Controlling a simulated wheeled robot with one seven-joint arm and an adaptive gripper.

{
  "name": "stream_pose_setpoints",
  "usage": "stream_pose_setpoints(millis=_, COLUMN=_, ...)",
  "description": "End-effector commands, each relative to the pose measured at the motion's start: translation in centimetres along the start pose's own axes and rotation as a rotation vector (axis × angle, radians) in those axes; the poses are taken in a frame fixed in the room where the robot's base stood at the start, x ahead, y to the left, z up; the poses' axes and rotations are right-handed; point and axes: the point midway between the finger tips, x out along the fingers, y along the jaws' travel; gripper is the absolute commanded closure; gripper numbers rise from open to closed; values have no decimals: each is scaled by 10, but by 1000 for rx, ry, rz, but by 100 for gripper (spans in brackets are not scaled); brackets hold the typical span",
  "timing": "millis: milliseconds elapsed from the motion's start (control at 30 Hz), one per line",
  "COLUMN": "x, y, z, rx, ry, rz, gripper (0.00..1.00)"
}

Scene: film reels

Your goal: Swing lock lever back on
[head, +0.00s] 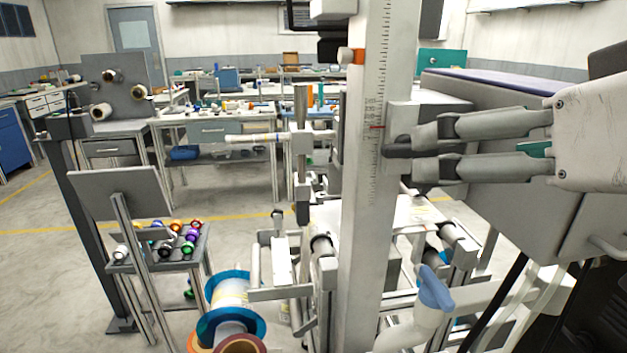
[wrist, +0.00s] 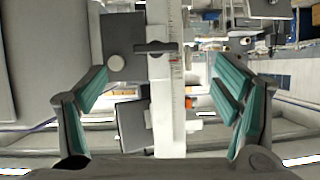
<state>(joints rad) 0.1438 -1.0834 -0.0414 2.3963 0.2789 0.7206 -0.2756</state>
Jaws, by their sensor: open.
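A dark lock lever (head: 398,151) sits on the grey block (head: 402,112) beside the white scale column (head: 371,220). My gripper (head: 413,153) reaches in from the right, with one finger above and one below the lever's level. In the wrist view my gripper (wrist: 160,78) is open, with teal pads spread wide and nothing held. Contact with the lever cannot be told.
A large grey cabinet (head: 490,200) stands close behind my gripper. Film reels (head: 230,290) and a rack of colored spools (head: 180,240) are at lower left. Open floor lies left.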

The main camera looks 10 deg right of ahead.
Motion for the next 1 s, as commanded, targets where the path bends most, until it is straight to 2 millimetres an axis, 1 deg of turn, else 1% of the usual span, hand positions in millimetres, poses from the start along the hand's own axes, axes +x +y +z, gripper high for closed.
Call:
stream_pose_setpoints(millis=33, x=8, y=1, z=9, rx=-2, ry=37, rz=3, gripper=18)
stream_pose_setpoints(millis=233, x=9, y=3, z=22, rx=-14, ry=172, rz=11, gripper=18)
stream_pose_setpoints(millis=500, x=0, y=3, z=44, rx=-36, ry=344, rz=29, gripper=18)
stream_pose_setpoints(millis=600, x=-5, y=2, z=49, rx=-42, ry=389, rz=36, gripper=18)
stream_pose_setpoints(millis=833, x=-10, y=1, z=52, rx=-49, ry=430, rz=41, gripper=18)
stream_pose_setpoints(millis=933, x=-4, y=2, z=49, rx=-49, ry=429, rz=41, gripper=18)
stream_pose_setpoints(millis=1000, x=4, y=2, z=46, rx=-48, ry=427, rz=40, gripper=18)
